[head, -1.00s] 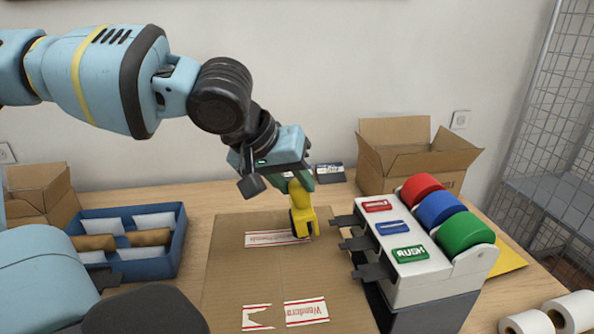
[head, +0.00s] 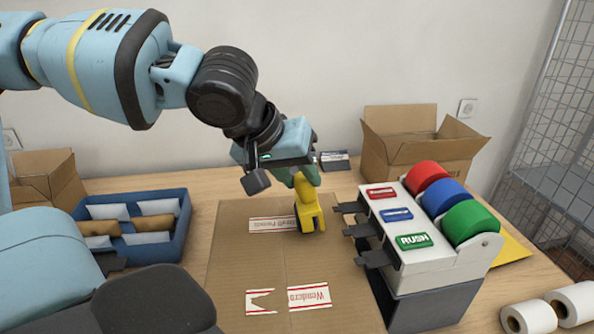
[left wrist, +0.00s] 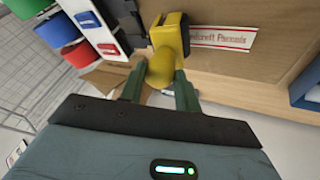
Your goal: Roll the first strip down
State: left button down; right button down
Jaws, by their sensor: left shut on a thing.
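My left gripper (head: 305,178) is shut on a yellow hand roller (head: 307,203). The roller points down at the cardboard sheet (head: 235,265), at the right end of the upper red-bordered white strip (head: 272,224). In the left wrist view the fingers (left wrist: 160,92) grip the roller (left wrist: 165,45), and the strip (left wrist: 222,38) extends to its right. I cannot tell whether the roller presses on the strip. Nearer on the cardboard lie a torn strip piece (head: 262,301) and a lettered strip piece (head: 309,296). My right gripper is not in view.
A dispenser (head: 425,265) with red, blue and green rolls stands close right of the roller, its dark tabs (head: 352,207) reaching toward it. A blue divided tray (head: 180,235) sits left. Open cartons (head: 420,155) stand behind. White rolls (head: 530,317) lie front right.

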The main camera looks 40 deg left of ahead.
pick_arm(q)
jog(key=shift+f, duration=0.75)
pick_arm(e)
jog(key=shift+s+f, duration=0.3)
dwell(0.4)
